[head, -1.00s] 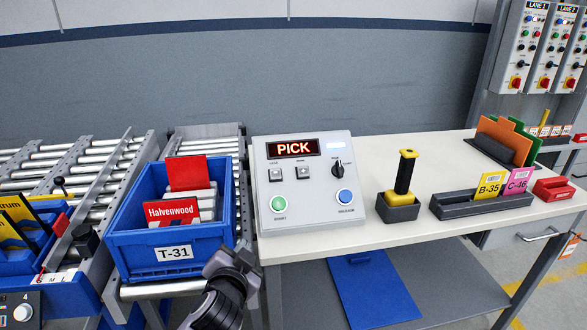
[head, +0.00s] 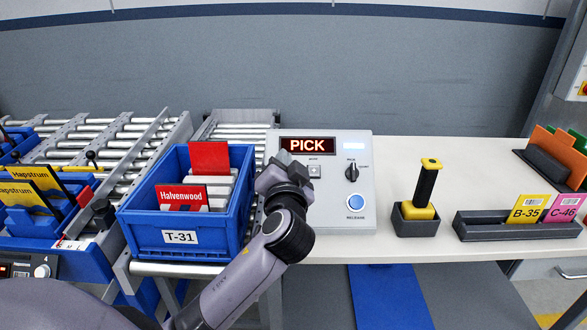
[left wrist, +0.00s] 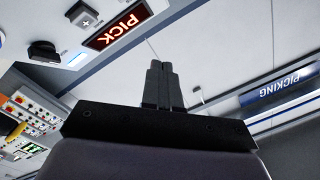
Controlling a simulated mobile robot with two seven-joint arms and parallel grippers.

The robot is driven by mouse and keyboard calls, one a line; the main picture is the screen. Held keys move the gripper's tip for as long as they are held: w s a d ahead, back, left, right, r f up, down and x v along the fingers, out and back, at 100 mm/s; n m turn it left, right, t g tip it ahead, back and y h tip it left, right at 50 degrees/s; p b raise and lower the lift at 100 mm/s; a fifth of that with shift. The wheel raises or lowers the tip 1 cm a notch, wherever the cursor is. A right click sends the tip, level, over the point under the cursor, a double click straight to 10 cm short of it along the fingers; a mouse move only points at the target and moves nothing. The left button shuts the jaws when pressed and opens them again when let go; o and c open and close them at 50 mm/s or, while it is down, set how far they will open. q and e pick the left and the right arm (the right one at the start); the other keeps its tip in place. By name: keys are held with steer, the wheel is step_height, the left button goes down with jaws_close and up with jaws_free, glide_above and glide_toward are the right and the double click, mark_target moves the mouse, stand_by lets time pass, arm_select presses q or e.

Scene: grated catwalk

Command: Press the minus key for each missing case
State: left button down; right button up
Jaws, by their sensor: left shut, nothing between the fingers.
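The grey control box (head: 345,208) stands on the bench; its red display (head: 308,146) reads PICK. The minus key and the green button are hidden behind my left gripper (head: 270,178). That gripper is shut and empty over the box's left side; whether it touches is unclear. Its closed fingers also show in the left wrist view (left wrist: 160,82). The blue tote T-31 (head: 180,238), left of the box, holds white cases and red cards, one reading Halvenwood. My right gripper is out of view.
The box also has a black selector knob (head: 352,172) and a blue release button (head: 355,202). A yellow-black handled tool (head: 427,185) stands in a holder to the right. A dark rack (head: 500,225) holds B-35 and C-46 cards. Roller conveyors (head: 105,130) lie left.

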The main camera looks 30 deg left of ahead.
arm_select(q)
steer(key=shift+s, duration=0.1)
steer(key=w+a+f+b, duration=0.1)
steer(key=f, duration=0.1)
steer(key=w+a+f+b, duration=0.1)
steer(key=w+b, duration=0.1)
steer(key=w+a+f+b, duration=0.1)
steer(key=f+b, duration=0.1)
steer(key=shift+w+f, duration=0.3)
steer(key=shift+w+a+f+b, duration=0.15)
steer(key=shift+w+f+b, duration=0.2)
steer(key=shift+b, duration=0.2)
steer(key=shift+w+f, duration=0.1)
steer(key=shift+w, duration=0.05)
stand_by(1.6)
steer(key=shift+w+a+f+b, duration=0.15)
steer(key=shift+a+b, duration=0.05)
steer(key=shift+b, duration=0.15)
